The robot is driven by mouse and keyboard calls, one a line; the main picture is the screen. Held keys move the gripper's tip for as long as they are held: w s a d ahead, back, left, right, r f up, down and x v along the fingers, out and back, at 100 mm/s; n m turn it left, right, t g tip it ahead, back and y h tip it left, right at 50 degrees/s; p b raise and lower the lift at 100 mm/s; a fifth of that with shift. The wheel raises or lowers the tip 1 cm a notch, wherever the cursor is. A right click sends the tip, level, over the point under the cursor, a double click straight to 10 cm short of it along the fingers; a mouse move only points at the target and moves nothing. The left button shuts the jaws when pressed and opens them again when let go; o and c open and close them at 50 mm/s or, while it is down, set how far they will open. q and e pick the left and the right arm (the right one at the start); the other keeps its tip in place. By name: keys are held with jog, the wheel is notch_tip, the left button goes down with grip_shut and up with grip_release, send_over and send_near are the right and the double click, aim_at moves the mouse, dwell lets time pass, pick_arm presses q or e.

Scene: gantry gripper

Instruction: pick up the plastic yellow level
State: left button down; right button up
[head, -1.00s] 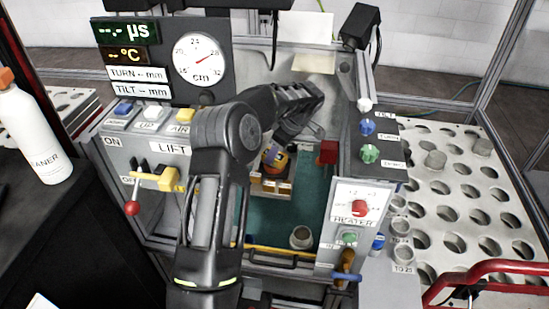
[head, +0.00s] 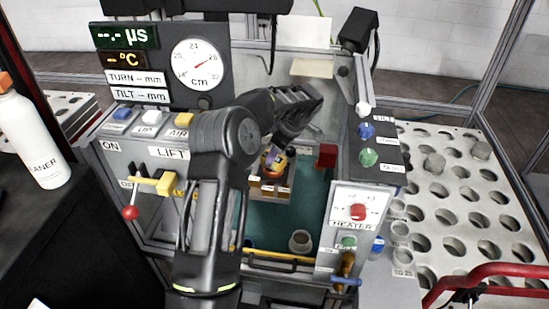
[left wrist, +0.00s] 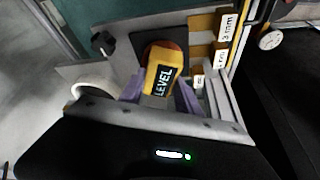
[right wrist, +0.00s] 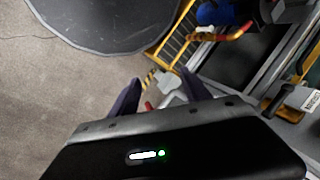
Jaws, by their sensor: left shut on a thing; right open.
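The yellow level (left wrist: 165,72), with a black label reading LEVEL, sits between the purple fingers of my left gripper (left wrist: 160,94) in the left wrist view. The left gripper is shut on it. Its lower end is close to a dark square and a reddish round part; I cannot tell whether it touches them. In the head view the level (head: 268,166) is small and partly hidden by my left arm and fingers (head: 276,158). My right gripper (right wrist: 158,92) is open and empty in the right wrist view, away from the level.
Labelled gauge blocks (left wrist: 203,54) stand beside the level. A metal cup (head: 300,241) stands on the green floor. A perforated plate (head: 455,200) lies right.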

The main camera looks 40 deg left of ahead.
pick_arm(q)
notch_tip(320, 180, up, 10)
jog(key=b, duration=0.1)
jog(key=shift+f, duration=0.15)
dwell(0.6)
